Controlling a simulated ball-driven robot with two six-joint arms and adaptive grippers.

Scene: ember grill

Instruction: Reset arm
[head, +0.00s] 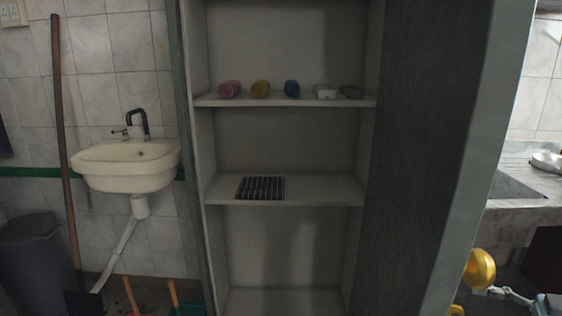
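The task names no object. A tall open shelf unit (198,150) stands straight ahead. On the shelf board below (320,191) lies a dark grill grate (260,188), towards the left.
A white sink (125,170) with a black tap (138,122) hangs at the left. A long wooden handle (65,150) and a dark bin (36,262) are beside it. A counter (530,205) is at the right. A gold rounded part (480,269) shows at lower right.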

